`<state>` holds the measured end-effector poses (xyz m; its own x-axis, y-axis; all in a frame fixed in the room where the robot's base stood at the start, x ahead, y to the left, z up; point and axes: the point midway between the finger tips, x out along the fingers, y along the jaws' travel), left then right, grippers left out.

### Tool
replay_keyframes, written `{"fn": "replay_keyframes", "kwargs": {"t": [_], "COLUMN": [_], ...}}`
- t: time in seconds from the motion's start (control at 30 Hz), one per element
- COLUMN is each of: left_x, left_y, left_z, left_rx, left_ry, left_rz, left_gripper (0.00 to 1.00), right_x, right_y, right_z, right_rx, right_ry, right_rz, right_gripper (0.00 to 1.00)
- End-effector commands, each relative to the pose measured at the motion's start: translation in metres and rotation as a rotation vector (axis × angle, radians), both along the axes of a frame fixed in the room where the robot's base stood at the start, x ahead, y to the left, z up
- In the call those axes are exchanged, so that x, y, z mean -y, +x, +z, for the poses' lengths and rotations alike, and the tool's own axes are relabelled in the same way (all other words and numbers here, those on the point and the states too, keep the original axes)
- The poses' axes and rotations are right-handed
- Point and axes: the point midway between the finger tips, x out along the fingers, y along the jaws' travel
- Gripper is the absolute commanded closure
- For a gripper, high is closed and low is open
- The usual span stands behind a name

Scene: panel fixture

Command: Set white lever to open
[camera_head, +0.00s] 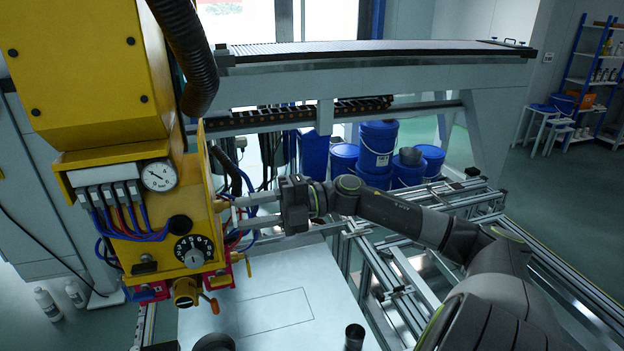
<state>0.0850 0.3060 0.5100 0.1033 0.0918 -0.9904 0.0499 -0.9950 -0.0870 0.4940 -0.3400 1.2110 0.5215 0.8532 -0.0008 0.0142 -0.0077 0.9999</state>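My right gripper (236,214) reaches in from the right to the right side of the yellow panel fixture (205,222). Its two pale fingers are apart, one above the other, with their tips close to the panel's side face. A small pale tan piece (222,204) shows at the upper fingertip; I cannot tell whether it is part of the white lever or whether it is touched. I cannot clearly pick out the white lever elsewhere. My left gripper is not in view.
The panel carries a gauge (159,175), a numbered dial (194,251), blue and red hoses and an orange handle (210,303) below. A white plate (270,285) lies beneath. Metal rails (400,275) run on the right. Blue buckets (377,145) stand behind.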

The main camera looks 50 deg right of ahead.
Motion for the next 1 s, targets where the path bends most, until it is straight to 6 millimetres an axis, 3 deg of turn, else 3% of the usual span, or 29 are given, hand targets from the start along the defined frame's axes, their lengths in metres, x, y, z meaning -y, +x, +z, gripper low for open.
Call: {"fn": "replay_keyframes", "kwargs": {"t": [0.33, 1.0], "left_x": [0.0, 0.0], "left_y": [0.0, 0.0], "left_z": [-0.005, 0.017], "left_rx": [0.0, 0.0], "left_ry": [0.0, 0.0], "left_rz": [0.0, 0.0], "left_gripper": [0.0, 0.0], "right_x": [0.037, 0.125], "right_y": [-0.022, -0.076], "right_z": [-0.001, 0.001], "right_rx": [-0.005, -0.003], "right_ry": [-0.004, -0.001], "right_rz": [-0.003, -0.003], "right_gripper": [0.64, 0.64]}}
